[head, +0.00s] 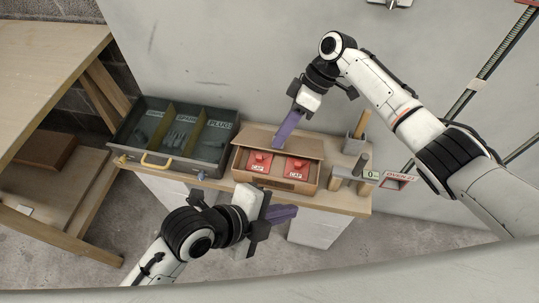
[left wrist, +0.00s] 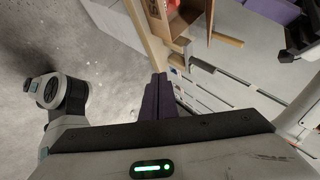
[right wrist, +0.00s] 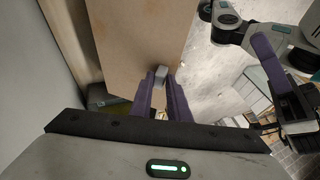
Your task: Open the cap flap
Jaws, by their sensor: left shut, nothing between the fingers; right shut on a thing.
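The brown cap box (head: 275,183) sits on the wooden bench, with red pieces labelled CAP (head: 259,162) showing inside. Its brown flap (head: 308,147) stands raised along the back of the box, so the front of the inside is uncovered. My right gripper (head: 277,144) is at the flap. In the right wrist view its purple fingers are shut on the small grey tab (right wrist: 161,75) at the edge of the flap (right wrist: 135,35). My left gripper (head: 292,213) is shut and empty in front of the bench, apart from the box; it also shows in the left wrist view (left wrist: 159,82).
A dark tray (head: 170,140) with several compartments, one marked PLUG, and a yellow handle stands left of the box. A wooden block and a small holder (head: 353,143) stand to the right. A wooden table (head: 50,50) is at far left.

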